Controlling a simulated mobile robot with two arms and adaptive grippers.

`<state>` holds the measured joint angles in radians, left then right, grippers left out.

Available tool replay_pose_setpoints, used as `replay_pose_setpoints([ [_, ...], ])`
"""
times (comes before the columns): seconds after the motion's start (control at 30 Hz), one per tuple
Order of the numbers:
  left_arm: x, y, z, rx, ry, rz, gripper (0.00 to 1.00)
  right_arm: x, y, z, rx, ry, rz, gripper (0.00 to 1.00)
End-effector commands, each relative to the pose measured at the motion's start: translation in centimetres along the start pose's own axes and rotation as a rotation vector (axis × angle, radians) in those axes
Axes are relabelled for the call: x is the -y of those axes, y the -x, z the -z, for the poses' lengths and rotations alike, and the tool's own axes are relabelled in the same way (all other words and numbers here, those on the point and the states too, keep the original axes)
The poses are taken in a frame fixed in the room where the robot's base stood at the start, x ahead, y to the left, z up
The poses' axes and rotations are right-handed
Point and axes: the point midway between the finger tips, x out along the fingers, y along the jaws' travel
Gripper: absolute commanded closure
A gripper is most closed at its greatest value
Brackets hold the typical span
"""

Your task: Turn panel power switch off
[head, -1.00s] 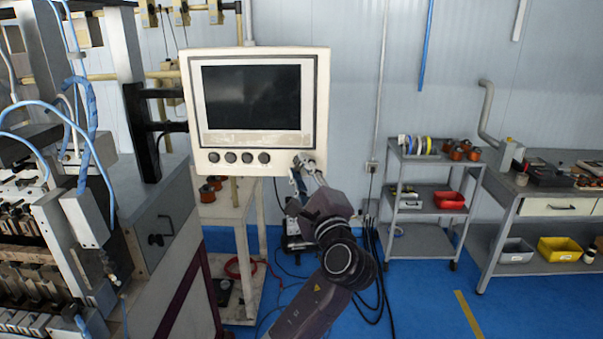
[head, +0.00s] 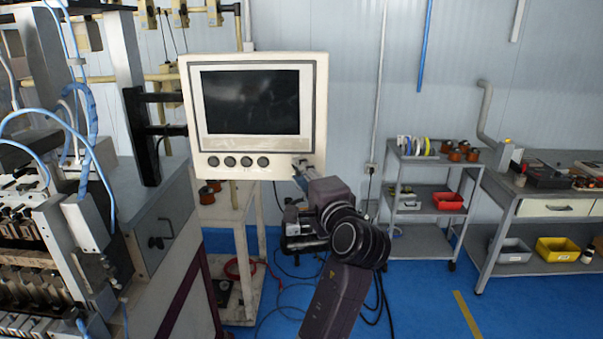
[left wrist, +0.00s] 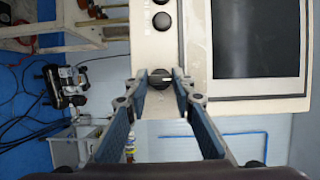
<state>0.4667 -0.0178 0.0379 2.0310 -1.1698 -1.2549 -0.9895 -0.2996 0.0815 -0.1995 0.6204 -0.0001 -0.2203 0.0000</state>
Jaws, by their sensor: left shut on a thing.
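The control panel (head: 318,110) is a cream box with a dark screen (head: 250,102) and a row of round dark knobs along its lower edge. My left gripper (head: 302,172) is at the panel's lower right corner, and its arm hides that corner in the head view. In the left wrist view the power switch (left wrist: 161,81) is a black round knob with a light mark. The fingertips of my left gripper (left wrist: 160,76) lie on either side of it, shut on it. The panel (left wrist: 198,55) appears turned sideways there. My right gripper is in neither view.
The coil winding machine (head: 150,215) stands at the left, with blue hoses. A grey cart (head: 428,189) with a red bin and a workbench (head: 545,205) stand at the right. Cables lie on the blue floor below the panel. Floor at front right is clear.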

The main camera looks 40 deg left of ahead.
Motion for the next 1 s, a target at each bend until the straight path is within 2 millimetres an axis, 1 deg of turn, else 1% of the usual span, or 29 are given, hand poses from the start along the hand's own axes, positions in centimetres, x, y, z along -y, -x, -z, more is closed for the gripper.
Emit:
replay_pose_setpoints([
  [0.37,-0.2,0.0,-0.1,0.003,0.005,-0.007,1.0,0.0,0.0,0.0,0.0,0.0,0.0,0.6],
  [0.4,-0.2,0.0,-0.1,0.003,0.004,-0.007,0.73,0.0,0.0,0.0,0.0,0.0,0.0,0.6],
  [0.5,-0.2,0.0,-0.1,0.002,0.004,-0.006,0.62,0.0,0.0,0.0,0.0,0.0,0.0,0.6],
  [0.53,-0.2,0.0,-0.1,0.002,0.004,-0.005,0.59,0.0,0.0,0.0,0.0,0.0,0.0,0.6],
  [0.83,-0.1,0.2,0.0,0.0,0.004,-0.003,0.59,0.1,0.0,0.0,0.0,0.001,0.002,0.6],
  [0.93,-0.1,1.2,0.0,-0.001,0.003,-0.004,0.59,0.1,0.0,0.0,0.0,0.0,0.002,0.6],
  [1.0,-0.1,2.4,0.1,-0.003,0.006,-0.004,0.59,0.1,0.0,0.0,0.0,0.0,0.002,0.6],
])
